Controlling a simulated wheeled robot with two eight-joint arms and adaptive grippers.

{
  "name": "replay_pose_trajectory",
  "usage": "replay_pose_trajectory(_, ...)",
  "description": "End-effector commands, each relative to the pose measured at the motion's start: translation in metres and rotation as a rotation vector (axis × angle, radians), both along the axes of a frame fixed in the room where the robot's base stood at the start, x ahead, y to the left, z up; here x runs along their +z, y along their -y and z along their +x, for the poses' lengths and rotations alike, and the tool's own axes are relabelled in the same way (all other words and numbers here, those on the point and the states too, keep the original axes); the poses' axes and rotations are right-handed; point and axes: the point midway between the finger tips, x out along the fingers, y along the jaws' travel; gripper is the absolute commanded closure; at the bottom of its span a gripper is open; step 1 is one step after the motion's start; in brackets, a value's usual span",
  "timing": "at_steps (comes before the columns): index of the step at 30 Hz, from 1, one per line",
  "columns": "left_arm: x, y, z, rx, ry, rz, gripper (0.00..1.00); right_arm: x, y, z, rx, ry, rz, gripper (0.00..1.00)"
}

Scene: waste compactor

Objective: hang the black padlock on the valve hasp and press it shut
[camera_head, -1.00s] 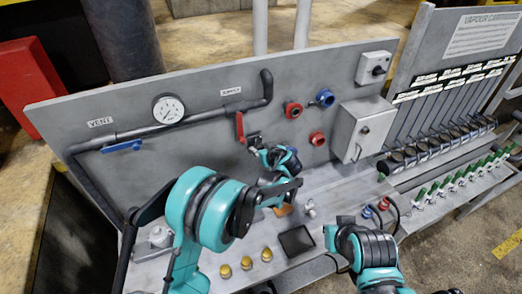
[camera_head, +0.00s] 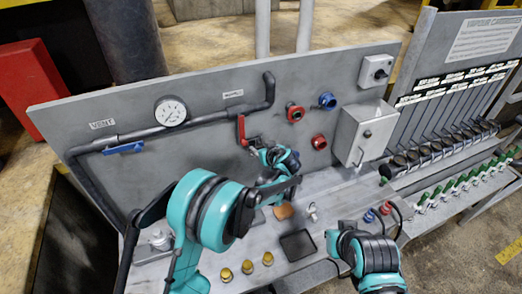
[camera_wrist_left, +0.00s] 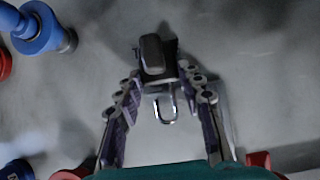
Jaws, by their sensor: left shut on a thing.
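My left gripper (camera_wrist_left: 163,80) is shut on the black padlock (camera_wrist_left: 152,55) at its fingertips. The silver shackle (camera_wrist_left: 166,108) points down in the wrist view, back between the fingers. In the head view, my left gripper (camera_head: 255,144) is close to the panel, just beside the red valve handle (camera_head: 241,130); the arm hides most of the padlock there. A small grey part by the handle may be the hasp, but I cannot tell it from the gripper. I cannot tell whether the shackle touches anything. Of my right arm, only links show at lower right.
Red and blue fittings (camera_head: 327,101) and a grey box (camera_head: 364,132) are right of my left gripper. A pipe with a gauge (camera_head: 171,111) and blue handle (camera_head: 124,148) runs left. A black tray (camera_head: 297,245) and several brass pieces (camera_head: 247,266) are on the shelf.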

Motion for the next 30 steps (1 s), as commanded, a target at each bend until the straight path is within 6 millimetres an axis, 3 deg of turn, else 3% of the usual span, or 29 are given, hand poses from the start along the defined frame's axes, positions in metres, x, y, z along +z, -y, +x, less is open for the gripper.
replay_pose_trajectory(30, 0.0, -0.006, 0.014, 0.0, 0.001, 0.0, 0.86, -0.003, 0.0, 0.0, 0.0, 0.0, 0.0, 1.0)
